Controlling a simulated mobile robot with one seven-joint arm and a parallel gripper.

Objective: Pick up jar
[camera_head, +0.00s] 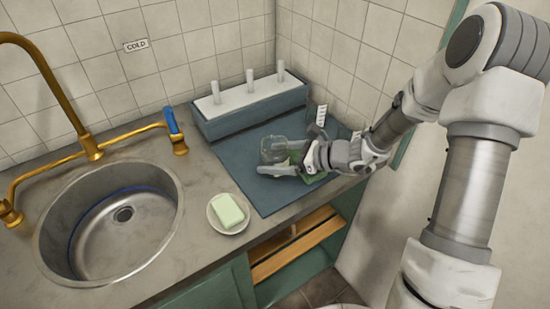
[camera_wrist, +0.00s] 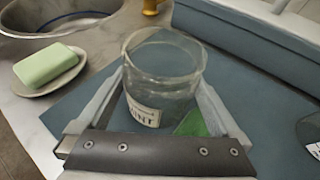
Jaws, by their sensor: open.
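A clear glass jar (camera_head: 274,150) stands upright on the blue mat (camera_head: 242,178) on the counter. In the wrist view the jar (camera_wrist: 163,70) has a pale label with partly readable dark lettering. My gripper (camera_head: 278,160) is low over the mat, at the jar. In the wrist view its two fingers (camera_wrist: 165,107) lie on either side of the jar, apart from each other. I cannot tell whether either finger touches the glass. The jar's lower part is partly hidden by the gripper.
A green soap bar on a white dish (camera_head: 241,228) lies left of the mat, beside the sink (camera_head: 85,262). A blue rack (camera_head: 245,118) with upright pegs stands behind. Another glass item (camera_wrist: 312,137) is at the right edge of the wrist view. Something green (camera_wrist: 192,123) lies near the jar.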

